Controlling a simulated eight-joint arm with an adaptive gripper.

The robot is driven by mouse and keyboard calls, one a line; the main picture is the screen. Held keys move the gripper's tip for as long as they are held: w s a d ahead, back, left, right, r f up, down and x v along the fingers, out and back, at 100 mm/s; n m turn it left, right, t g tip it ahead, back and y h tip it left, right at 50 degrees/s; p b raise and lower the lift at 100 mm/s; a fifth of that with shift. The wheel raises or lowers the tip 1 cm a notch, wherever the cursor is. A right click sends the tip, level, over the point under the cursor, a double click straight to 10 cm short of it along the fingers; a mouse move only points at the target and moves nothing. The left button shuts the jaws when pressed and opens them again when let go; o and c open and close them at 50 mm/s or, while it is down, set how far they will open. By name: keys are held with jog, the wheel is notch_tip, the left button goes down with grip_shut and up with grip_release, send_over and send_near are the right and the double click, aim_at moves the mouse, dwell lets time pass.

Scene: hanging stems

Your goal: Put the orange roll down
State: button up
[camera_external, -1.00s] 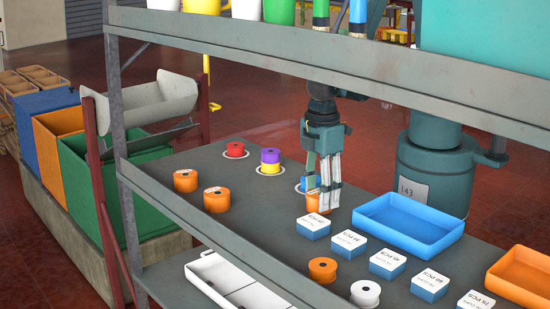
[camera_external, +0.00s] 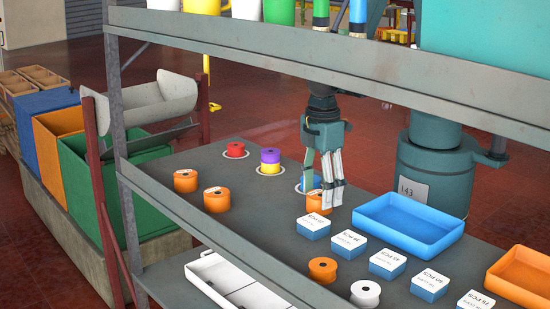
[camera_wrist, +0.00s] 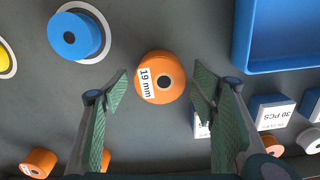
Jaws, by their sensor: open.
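An orange roll (camera_wrist: 160,77) with a "19 mm" label sits on the grey shelf between my open fingertips in the wrist view, with a gap on either side. It also shows in the external view (camera_external: 317,202), partly hidden by my fingers. My gripper (camera_wrist: 161,90) is open and just above the roll; in the external view my gripper (camera_external: 326,194) points down over it. Other orange rolls stand on the shelf: two at the left (camera_external: 186,181) and (camera_external: 217,200), and one near the front (camera_external: 322,270).
A blue roll (camera_wrist: 75,36) on a white ring is close by. A purple roll on a yellow one (camera_external: 270,160) and a red roll (camera_external: 235,149) stand behind. A blue tray (camera_external: 408,224) and labelled boxes (camera_external: 349,245) lie to the right. An upper shelf beam (camera_external: 330,70) crosses above.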

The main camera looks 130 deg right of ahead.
aim_at(320, 195)
notch_tip(320, 195, up, 11)
jog(key=p, duration=0.1)
dwell(0.7)
jog(key=shift+r, duration=0.1)
dwell(0.5)
jog(key=s+a+r+n+t, duration=0.1)
jog(key=s+r+t, duration=0.6)
jog(key=s+r, duration=0.6)
jog(key=shift+s+r+n, duration=0.35)
jog(key=shift+r+n, duration=0.05)
jog(key=shift+r, duration=0.35)
dwell(0.3)
jog(key=shift+o, duration=0.5)
jog(key=shift+f, duration=0.1)
